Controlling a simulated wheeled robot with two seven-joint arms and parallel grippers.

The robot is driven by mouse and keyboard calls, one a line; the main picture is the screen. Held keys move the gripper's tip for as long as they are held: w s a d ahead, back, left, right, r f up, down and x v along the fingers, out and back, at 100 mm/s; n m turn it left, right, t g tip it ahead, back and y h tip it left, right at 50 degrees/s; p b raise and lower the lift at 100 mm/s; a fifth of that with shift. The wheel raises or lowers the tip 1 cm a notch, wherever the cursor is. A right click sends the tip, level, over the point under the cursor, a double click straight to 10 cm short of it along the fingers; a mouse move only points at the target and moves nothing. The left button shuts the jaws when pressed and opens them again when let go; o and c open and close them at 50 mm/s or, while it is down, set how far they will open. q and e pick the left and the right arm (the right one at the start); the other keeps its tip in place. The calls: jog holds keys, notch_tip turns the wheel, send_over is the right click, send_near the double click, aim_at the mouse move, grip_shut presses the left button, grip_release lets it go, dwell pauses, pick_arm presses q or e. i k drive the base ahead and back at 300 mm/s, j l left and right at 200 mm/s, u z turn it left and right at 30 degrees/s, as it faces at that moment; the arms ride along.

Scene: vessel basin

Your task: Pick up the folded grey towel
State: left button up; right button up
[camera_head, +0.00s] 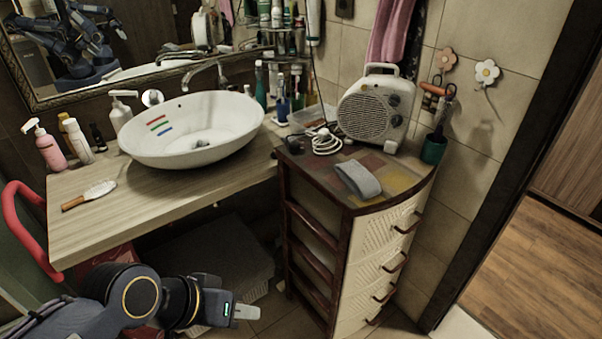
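The folded grey towel (358,180) lies on the top of the drawer cabinet, close to its front left edge. It is a small, narrow bundle, set at a slant, and nothing covers it. My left gripper (246,312) is low at the bottom of the view, below the counter and to the left of the cabinet. It points right and is well apart from the towel. Its pale fingertips overlap from this side, so I cannot tell whether they are parted. My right gripper is not in view.
The cabinet top (398,172) also holds a white fan heater (372,108), a coiled white cable (326,143) and a dark green cup (433,149) with tools. The wooden counter (100,218) bears the basin (190,135), a hairbrush (90,194) and several bottles.

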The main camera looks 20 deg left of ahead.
aim_at(362, 183)
jog(key=u, duration=0.25)
jog(key=i+u, duration=0.35)
jog(key=i, duration=0.65)
